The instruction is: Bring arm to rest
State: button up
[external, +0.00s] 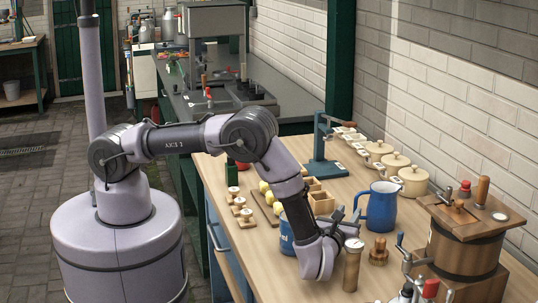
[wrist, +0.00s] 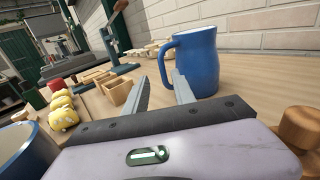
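My gripper (external: 345,224) is at the end of my arm, low over the wooden bench (external: 269,265). In the wrist view its two fingers (wrist: 163,92) stand apart with nothing between them, so it is open. A blue jug (external: 381,207) stands upright on the bench just beyond the fingers; in the wrist view the jug (wrist: 198,62) is ahead and to the right, its handle towards the fingers. A blue mug (external: 287,236) is beside my wrist, partly hidden by it; its rim shows at the lower left of the wrist view (wrist: 24,148).
A wooden mill (external: 351,266) stands close right of my gripper, with a wooden stamp (external: 378,252) beside it. A wooden churn (external: 465,240) is at the right. Cream pots (external: 413,181), a green press (external: 322,150), small wooden boxes (external: 321,203) and yellow pieces (external: 268,196) stand farther back.

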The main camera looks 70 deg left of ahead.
jog(key=s+a+r+n+g+h, duration=0.1)
jog(key=s+a+r+n+g, duration=0.35)
jog(key=a+r, duration=0.3)
jog(key=s+a+r+n+g, duration=0.4)
jog(key=s+a+r+n, duration=0.15)
jog(key=r, duration=0.35)
jog(key=s+r+n+h, duration=0.2)
jog(key=s+n+h, duration=0.1)
jog(key=s, duration=0.4)
jog(key=s+r+n+t+h, duration=0.1)
jog(key=s+n+h, duration=0.3)
jog(key=s, duration=0.4)
jog(key=s+r+n+t+h, duration=0.1)
jog(key=s+r+n+h, duration=0.1)
jog(key=s, duration=0.6)
jog(key=n+h, duration=0.1)
jog(key=n, duration=0.1)
jog(key=shift+a+r+n+b, duration=0.2)
jog(key=shift+r+n+b, duration=0.15)
jog(key=shift+n, duration=0.05)
